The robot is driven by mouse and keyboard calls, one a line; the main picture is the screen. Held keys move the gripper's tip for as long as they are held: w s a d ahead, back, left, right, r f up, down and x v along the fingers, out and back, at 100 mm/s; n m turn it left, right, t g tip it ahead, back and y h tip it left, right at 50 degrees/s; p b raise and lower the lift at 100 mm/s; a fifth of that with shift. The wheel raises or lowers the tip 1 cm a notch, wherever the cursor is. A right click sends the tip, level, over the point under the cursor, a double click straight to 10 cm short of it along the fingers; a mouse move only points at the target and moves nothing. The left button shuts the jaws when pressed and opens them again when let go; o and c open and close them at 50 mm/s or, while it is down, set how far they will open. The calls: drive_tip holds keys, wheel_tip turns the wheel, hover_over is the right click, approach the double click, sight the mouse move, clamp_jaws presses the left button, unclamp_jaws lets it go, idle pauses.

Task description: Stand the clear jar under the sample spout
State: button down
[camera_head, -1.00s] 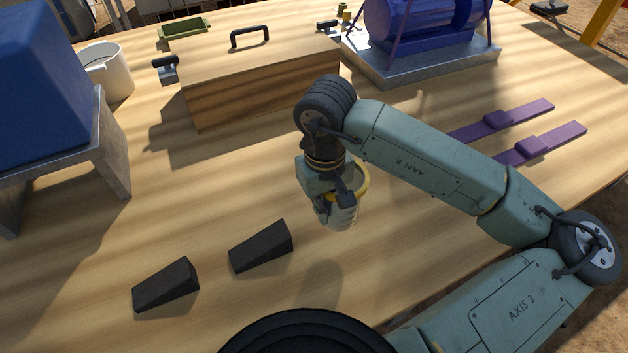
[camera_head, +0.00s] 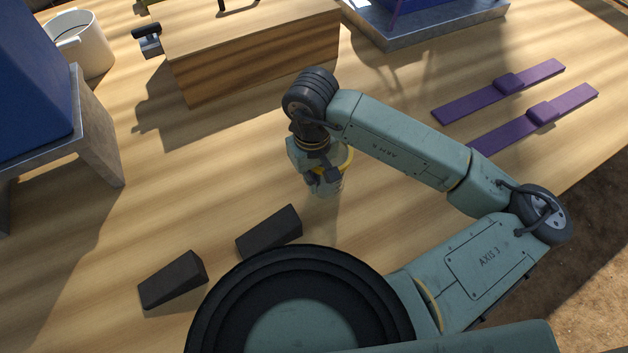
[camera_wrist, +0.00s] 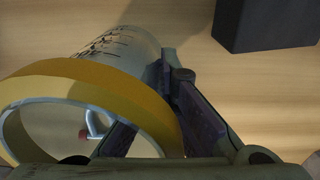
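The clear jar (camera_head: 328,188) has a yellow band at its mouth and hangs at the end of my arm over the bench. In the wrist view the jar (camera_wrist: 118,45) lies across the upper left, with dark lettering on its wall. My gripper (camera_head: 319,177) is shut on the jar near its banded mouth. In the wrist view my gripper (camera_wrist: 155,112) has one finger seen within the ring and the other along the outer wall. The jar's base is hard to see, and I cannot tell its exact height. I cannot make out the sample spout with certainty.
Two black wedges (camera_head: 270,232) (camera_head: 173,280) lie left of the jar. A blue housing (camera_head: 30,80) on a metal stand (camera_head: 95,130) is at the left, beside a white bucket (camera_head: 88,45). A wooden box (camera_head: 255,60) stands behind.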

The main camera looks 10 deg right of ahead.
drive_tip(key=shift+f, duration=1.2)
drive_tip(key=shift+f, duration=0.15)
drive_tip(key=c, duration=2.4)
unclamp_jaws()
drive_tip(key=shift+b, duration=0.3)
drive_tip(key=c, duration=1.8)
unclamp_jaws()
